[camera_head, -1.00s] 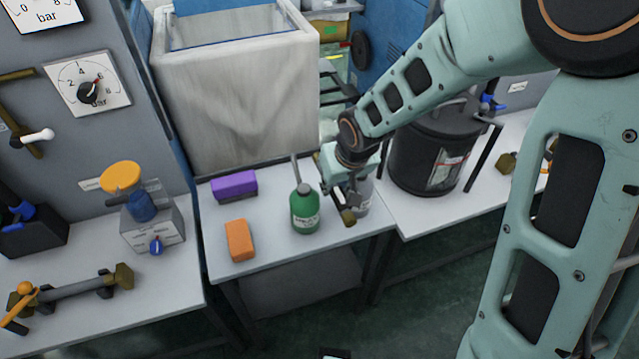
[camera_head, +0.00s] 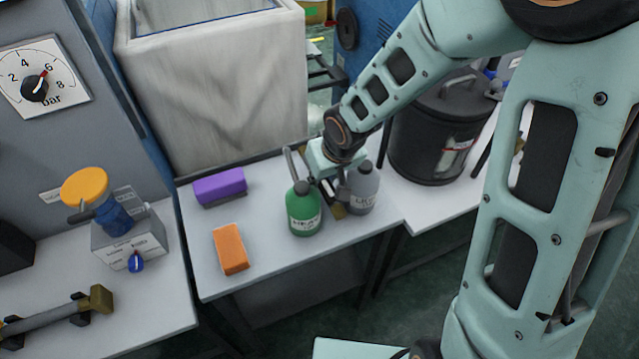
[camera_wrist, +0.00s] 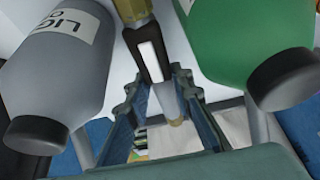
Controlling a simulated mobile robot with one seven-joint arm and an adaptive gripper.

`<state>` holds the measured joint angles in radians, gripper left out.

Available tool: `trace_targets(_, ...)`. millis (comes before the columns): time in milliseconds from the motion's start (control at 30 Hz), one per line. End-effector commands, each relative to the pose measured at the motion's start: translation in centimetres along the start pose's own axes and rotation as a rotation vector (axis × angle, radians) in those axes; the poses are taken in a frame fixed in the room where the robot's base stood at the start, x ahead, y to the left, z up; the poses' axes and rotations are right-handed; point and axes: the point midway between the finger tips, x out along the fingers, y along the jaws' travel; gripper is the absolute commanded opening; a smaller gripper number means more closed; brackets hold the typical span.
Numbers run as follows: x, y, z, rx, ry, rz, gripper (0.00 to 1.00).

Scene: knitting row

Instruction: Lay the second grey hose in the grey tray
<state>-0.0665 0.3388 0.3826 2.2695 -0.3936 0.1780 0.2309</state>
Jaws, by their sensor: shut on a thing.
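My gripper (camera_head: 333,185) is shut on a grey hose (camera_wrist: 166,98). It is low over the middle table, between the green bottle (camera_head: 303,212) and the grey bottle (camera_head: 363,190). In the wrist view the held hose runs away between the fingers, with a brass fitting (camera_wrist: 133,8) at the top, a dark sleeve with a white label, and a brass-coloured far end. Much of it is hidden in the head view. Another grey hose (camera_head: 50,317) with a brass end lies on the left bench. I cannot make out a grey tray.
A purple block (camera_head: 219,187) and an orange block (camera_head: 230,249) lie on the middle table (camera_head: 265,262). A large pale tank (camera_head: 215,95) stands behind, and a black drum (camera_head: 435,140) at right. A valve with a yellow knob (camera_head: 85,187) stands at left.

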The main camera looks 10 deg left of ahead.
Motion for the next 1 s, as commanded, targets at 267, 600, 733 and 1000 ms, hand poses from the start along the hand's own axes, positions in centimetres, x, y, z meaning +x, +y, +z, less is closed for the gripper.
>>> trace_targets(267, 2.5, 0.2, 1.8, -0.002, 0.001, 0.000, 0.00)
trace_targets(600, 2.8, 0.2, 1.9, -0.002, 0.000, 0.000, 0.00)
trace_targets(733, 2.7, 0.2, 1.9, -0.002, -0.001, -0.001, 0.28)
trace_targets(1000, 2.6, 0.2, 1.9, -0.002, -0.001, -0.001, 0.28)
